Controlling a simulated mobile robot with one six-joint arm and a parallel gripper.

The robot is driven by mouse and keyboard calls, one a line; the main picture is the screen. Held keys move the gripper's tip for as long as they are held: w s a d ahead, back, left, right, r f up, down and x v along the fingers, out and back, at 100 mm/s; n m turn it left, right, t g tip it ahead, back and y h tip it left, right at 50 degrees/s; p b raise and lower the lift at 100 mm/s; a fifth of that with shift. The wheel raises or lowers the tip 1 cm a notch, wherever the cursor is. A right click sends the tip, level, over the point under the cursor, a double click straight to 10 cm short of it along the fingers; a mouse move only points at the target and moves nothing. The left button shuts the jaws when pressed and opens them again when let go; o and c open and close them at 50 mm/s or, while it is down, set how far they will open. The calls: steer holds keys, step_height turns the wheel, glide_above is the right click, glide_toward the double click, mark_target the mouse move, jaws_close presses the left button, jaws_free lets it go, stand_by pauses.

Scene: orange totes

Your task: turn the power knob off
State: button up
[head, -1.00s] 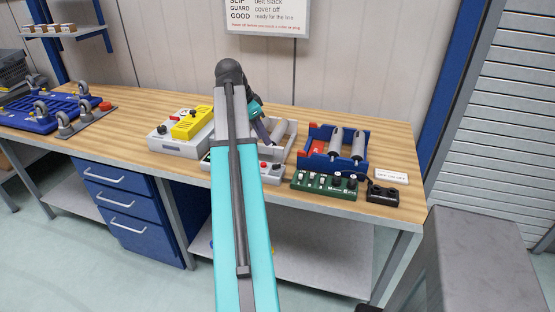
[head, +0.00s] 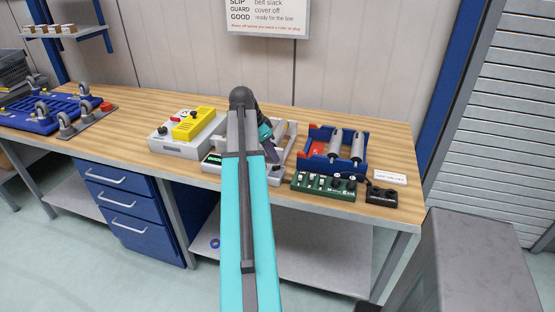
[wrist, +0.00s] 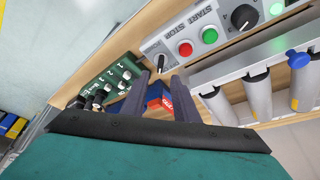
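A grey control panel (wrist: 205,38) with START and STOP lettering fills the top of the wrist view. It carries a green button (wrist: 209,36), a red button (wrist: 186,48), a round black dial (wrist: 244,18) and a small dark knob (wrist: 160,61) near its left end. I cannot read which is the power knob. My gripper (wrist: 160,77) is open, its two dark fingers apart, with the small knob just beyond and between the tips. I cannot tell whether they touch. In the head view my gripper (head: 272,153) points down over the panel, which my arm mostly hides.
A green switch box (head: 325,185) and a small black box (head: 382,195) sit right of the panel. A grey box with a yellow cover (head: 193,123) stands left.

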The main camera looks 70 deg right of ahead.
mark_target(278, 165)
steer(key=shift+p+x, duration=0.55)
steer(key=shift+x, duration=2.2)
steer(key=shift+c, duration=0.4)
